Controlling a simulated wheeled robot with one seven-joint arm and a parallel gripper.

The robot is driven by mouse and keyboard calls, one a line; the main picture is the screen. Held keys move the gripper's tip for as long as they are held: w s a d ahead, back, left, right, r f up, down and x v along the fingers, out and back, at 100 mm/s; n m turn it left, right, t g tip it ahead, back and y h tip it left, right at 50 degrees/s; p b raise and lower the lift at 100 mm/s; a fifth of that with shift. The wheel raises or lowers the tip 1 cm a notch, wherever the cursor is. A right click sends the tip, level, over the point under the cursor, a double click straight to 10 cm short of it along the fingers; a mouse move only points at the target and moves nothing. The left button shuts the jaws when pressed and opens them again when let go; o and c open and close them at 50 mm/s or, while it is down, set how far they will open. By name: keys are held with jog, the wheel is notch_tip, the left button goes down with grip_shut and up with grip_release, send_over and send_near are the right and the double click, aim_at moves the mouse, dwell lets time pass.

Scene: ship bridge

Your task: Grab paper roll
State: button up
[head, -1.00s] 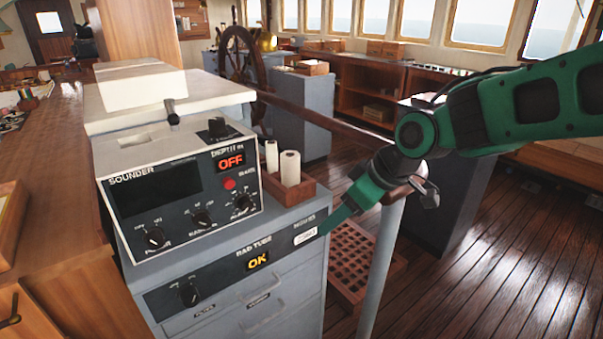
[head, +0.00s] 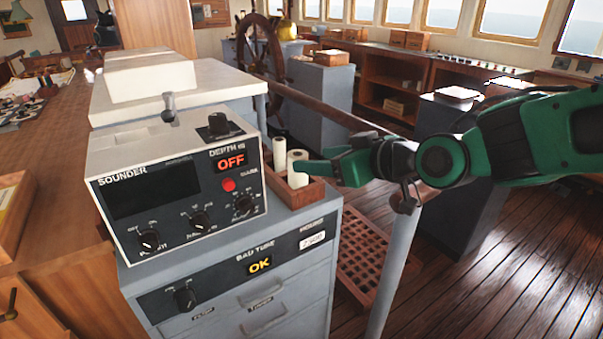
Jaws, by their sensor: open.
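Two white paper rolls stand upright in a small wooden tray (head: 291,196) on the grey cabinet, beside the sounder unit. The nearer, thicker roll (head: 297,178) is at the right, and the thinner roll (head: 279,152) is behind it to the left. My green gripper (head: 304,168) comes in from the right, roughly level, with its fingers reaching the thicker roll near its upper part. It is open. One finger shows clearly; the other is hard to make out. I cannot tell whether a finger touches the roll.
The sounder unit (head: 177,188) stands close left of the tray, on the grey cabinet (head: 310,283). A wooden handrail (head: 335,108) on a grey post (head: 396,262) runs beside the cabinet, under my arm. A wooden floor grating (head: 362,262) lies below.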

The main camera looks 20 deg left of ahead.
aim_at(298, 174)
jog(key=shift+s+f+x, duration=0.1)
jog(key=shift+x, duration=1.7)
jog(key=shift+s+f+x, duration=0.1)
jog(key=shift+f+x, duration=0.05)
jog(key=shift+x, duration=1.65)
jog(key=c, duration=1.3)
